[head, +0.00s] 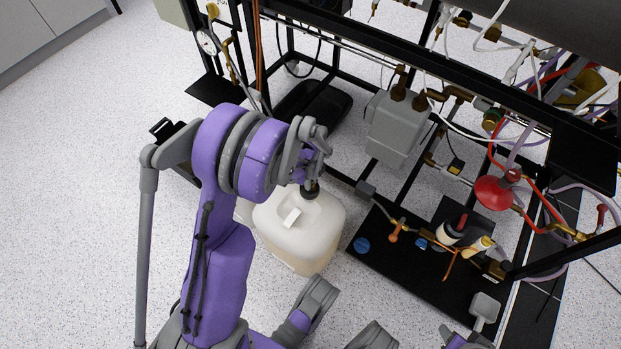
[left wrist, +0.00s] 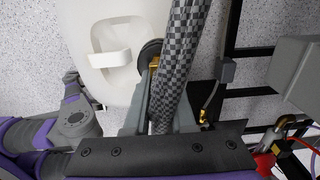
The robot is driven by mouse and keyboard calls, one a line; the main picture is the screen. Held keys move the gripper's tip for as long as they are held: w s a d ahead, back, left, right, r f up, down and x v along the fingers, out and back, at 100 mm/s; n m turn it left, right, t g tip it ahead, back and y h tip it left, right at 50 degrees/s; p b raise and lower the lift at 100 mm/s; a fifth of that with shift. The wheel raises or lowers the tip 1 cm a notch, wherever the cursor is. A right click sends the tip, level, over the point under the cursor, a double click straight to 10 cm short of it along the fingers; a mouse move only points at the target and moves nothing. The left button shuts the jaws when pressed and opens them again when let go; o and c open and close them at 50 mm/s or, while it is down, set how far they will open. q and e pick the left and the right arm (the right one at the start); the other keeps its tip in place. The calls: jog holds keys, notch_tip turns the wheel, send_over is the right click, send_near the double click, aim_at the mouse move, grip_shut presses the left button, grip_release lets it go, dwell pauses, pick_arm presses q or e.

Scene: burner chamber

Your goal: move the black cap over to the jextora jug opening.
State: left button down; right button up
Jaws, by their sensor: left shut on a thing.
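The jextora jug (head: 315,235) is a pale, cream-white container standing upright on the floor beside the black frame. Its top and moulded handle also show in the left wrist view (left wrist: 108,58). My left gripper (head: 311,181) is at the jug's top, shut on the black cap (head: 310,191). The cap also shows as a dark round shape in the left wrist view (left wrist: 150,50), at the jug's top edge. The cap and gripper hide the jug opening, and I cannot tell whether the cap touches it. My right gripper is not clearly visible.
The black metal frame (head: 365,195) with pipes and hoses stands close right of the jug. A grey box (head: 395,130) hangs in it. Small bottles (head: 452,232) and a red funnel-shaped part (head: 492,192) are farther right. Speckled floor (head: 80,200) is clear at left.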

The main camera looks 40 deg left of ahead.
pick_arm(q)
jog(key=shift+f, duration=0.65)
jog(key=c, duration=0.7)
grip_release()
notch_tip(320, 180, up, 11)
jog(key=p, duration=0.3)
jog(key=shift+f+p, duration=0.15)
jog(key=shift+p, duration=0.15)
